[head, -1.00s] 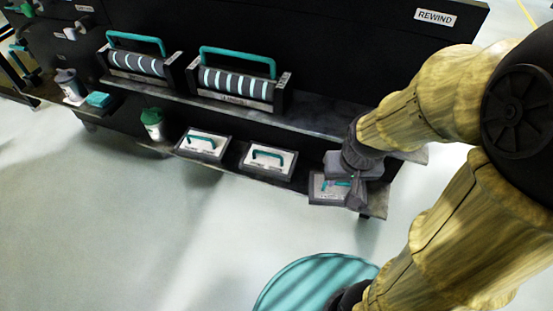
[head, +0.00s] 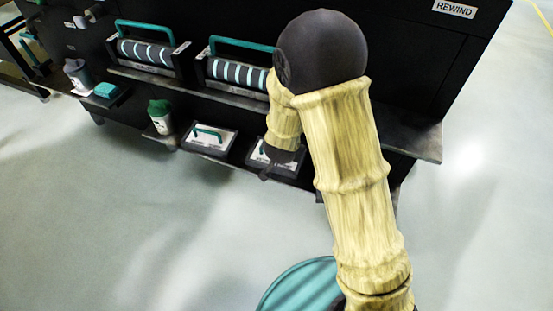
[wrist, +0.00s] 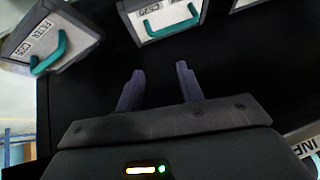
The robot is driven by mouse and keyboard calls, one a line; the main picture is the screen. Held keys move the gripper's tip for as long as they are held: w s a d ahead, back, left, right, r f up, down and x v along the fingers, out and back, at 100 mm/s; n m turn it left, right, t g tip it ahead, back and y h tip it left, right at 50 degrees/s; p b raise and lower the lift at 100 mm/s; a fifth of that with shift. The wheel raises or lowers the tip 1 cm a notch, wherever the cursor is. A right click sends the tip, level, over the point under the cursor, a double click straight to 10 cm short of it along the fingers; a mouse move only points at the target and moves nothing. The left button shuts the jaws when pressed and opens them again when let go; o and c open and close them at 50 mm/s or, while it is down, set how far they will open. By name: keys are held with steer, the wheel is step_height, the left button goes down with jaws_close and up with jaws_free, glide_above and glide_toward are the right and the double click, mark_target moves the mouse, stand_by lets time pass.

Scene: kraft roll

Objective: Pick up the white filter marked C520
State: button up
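My gripper (wrist: 158,80) is open and empty in the wrist view, its two fingers apart over a dark surface. Just beyond the fingertips is a white filter (wrist: 180,17) with a teal handle; its small label looks like C520 but is hard to read. A second white filter (wrist: 22,50) with a teal handle lies at the upper left, marked FILTER with a number seeming to begin C25. In the head view, one filter (head: 222,138) shows clearly on the low shelf and another (head: 256,153) is partly covered by my arm. My fingers are hidden there.
Two roller cassettes (head: 150,53) with teal handles stand on the upper ledge (head: 415,143). A white cup with a green top (head: 162,122) stands left of the filters. A label strip (wrist: 303,140) shows at the lower right in the wrist view. The floor in front is clear.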

steer(key=w+a+f+t+h, duration=0.1)
steer(key=a+f+t+h, duration=0.15)
steer(key=f, duration=0.35)
steer(key=m+t+h+b, duration=0.2)
steer(key=t+h+b, duration=0.1)
steer(key=t+h, duration=0.15)
glide_toward(283, 170)
step_height(283, 170, up, 3)
steer(key=s+a, duration=0.2)
steer(key=shift+w+r+g+h, duration=0.15)
steer(key=shift+r+g+h, duration=0.15)
steer(key=shift+h, duration=0.1)
steer(key=shift+d, duration=0.1)
steer(key=b+x, duration=0.1)
steer(key=x, duration=0.2)
steer(key=b+x, duration=0.2)
steer(key=x, duration=0.2)
steer(key=b+x, duration=0.2)
steer(key=x, duration=0.2)
steer(key=shift+w+d+f, duration=0.1)
steer(key=shift+w+f, duration=0.1)
steer(key=shift+f, duration=0.1)
steer(key=shift+w+d+r, duration=0.15)
steer(key=shift+w+d, duration=0.05)
steer(key=shift+w, duration=0.15)
